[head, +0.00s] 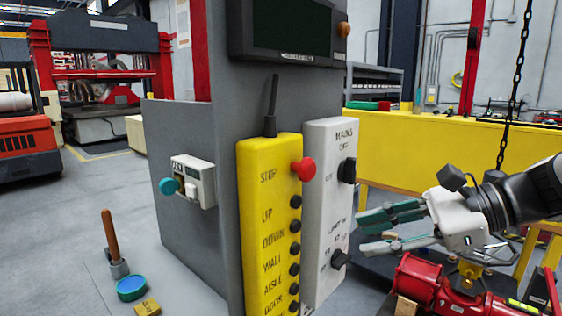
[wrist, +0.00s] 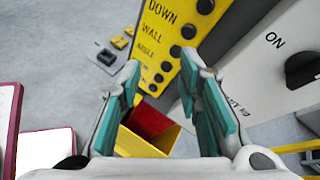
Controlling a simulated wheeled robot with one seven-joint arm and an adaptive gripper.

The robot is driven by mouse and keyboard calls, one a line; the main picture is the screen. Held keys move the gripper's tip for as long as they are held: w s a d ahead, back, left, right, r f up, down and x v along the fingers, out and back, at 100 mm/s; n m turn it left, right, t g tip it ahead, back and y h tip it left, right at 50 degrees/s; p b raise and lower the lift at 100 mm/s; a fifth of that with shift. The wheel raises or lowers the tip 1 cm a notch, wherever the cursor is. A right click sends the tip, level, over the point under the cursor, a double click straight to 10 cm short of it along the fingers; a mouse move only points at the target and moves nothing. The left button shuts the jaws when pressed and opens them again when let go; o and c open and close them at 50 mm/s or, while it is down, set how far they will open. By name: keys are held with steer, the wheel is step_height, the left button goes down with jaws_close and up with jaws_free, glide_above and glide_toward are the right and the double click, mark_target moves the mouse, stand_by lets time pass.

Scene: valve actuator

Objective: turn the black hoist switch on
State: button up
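The small print is too blurred to tell which is the hoist switch. My gripper (head: 366,234) is open and empty, right of the panel, its fingers pointing left, apparently clear of both switches. In the wrist view my gripper (wrist: 162,76) has its teal-padded fingers spread with nothing between them. A black switch (wrist: 303,70) beside the word ON is at the right edge there, outside the fingers.
A yellow button box (head: 270,215) with a red STOP button (head: 304,169) stands left of the white panel (head: 318,240). A dark display (head: 292,28) hangs above. Red machinery (head: 425,285) lies below my gripper, and a hanging chain (head: 514,85) is behind it.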

mark_target(356, 165)
steer(key=w+d+r+m+t+y, duration=0.1)
steer(key=w+d+r+m+t, duration=0.1)
steer(key=w+d+m+t, duration=0.3)
steer(key=w+d+r+m+t, duration=0.2)
steer(key=w+d+r+m, duration=0.1)
steer(key=d, duration=0.5)
steer(key=p+x, duration=0.1)
steer(key=x, duration=1.2)
steer(key=shift+w+a+r, duration=0.1)
steer(key=shift+a+r, duration=0.1)
jaws_close()
